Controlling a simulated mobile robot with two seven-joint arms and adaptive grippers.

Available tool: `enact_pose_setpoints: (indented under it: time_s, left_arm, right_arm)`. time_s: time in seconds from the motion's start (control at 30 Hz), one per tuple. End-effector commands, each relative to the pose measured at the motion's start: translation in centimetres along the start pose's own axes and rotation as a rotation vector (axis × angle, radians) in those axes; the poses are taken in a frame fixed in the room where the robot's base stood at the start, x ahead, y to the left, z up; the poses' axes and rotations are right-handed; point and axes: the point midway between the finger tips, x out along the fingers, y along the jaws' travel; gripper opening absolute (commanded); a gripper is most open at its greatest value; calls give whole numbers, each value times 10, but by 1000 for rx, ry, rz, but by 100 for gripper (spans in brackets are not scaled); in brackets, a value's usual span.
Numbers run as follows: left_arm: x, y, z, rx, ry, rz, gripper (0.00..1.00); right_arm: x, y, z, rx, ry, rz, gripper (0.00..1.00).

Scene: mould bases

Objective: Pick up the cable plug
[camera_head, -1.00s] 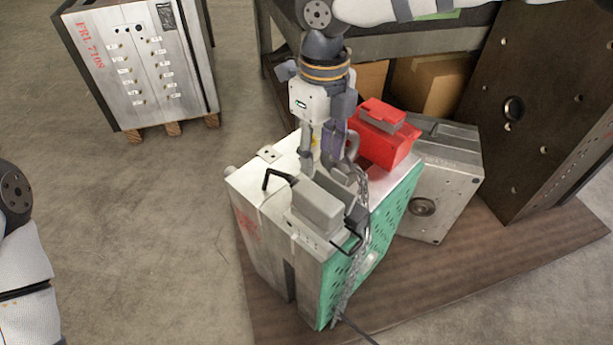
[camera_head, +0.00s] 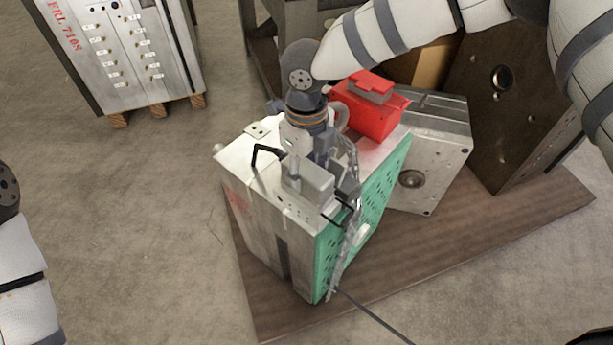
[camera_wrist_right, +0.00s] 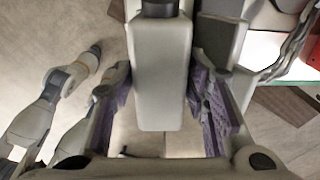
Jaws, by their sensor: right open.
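The cable plug (camera_head: 312,183) is a light grey block on top of the pale mould base (camera_head: 275,215), beside a black lever. In the right wrist view the plug (camera_wrist_right: 160,80) lies between the two purple-padded fingers of my right gripper (camera_wrist_right: 165,110), with a visible gap on the left and a narrower one on the right. My right gripper (camera_head: 320,152) is open and comes down over the plug from behind; its fingertips are partly hidden. My left gripper (camera_wrist_right: 18,150) shows at the left of the right wrist view, partly cut off; its opening is unclear.
A red block (camera_head: 372,105) sits behind on the same mould base. A metal chain (camera_head: 352,215) hangs down the green side (camera_head: 385,195). A grey mould block (camera_head: 430,160) and dark plate (camera_head: 505,100) stand right on the wooden board (camera_head: 440,255).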

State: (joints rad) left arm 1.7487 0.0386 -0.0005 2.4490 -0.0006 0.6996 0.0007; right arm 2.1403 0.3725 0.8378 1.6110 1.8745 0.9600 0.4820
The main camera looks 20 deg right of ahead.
Motion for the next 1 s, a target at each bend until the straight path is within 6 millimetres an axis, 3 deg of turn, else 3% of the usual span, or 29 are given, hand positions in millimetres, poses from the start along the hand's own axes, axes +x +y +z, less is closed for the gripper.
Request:
enact_pose_setpoints:
  time_s: [0.63, 0.83, 1.0]
  left_arm:
    - [-1, 0, 0, 0, 2, 0, 29]
    - [-1, 0, 0, 0, 2, 0, 29]
    - [-1, 0, 0, 0, 2, 0, 29]
  right_arm:
    - [5, 0, 0, -1, 1, 0, 42]
    - [5, 0, 0, -1, 1, 0, 0]
    - [4, 0, 0, 0, -1, 0, 0]
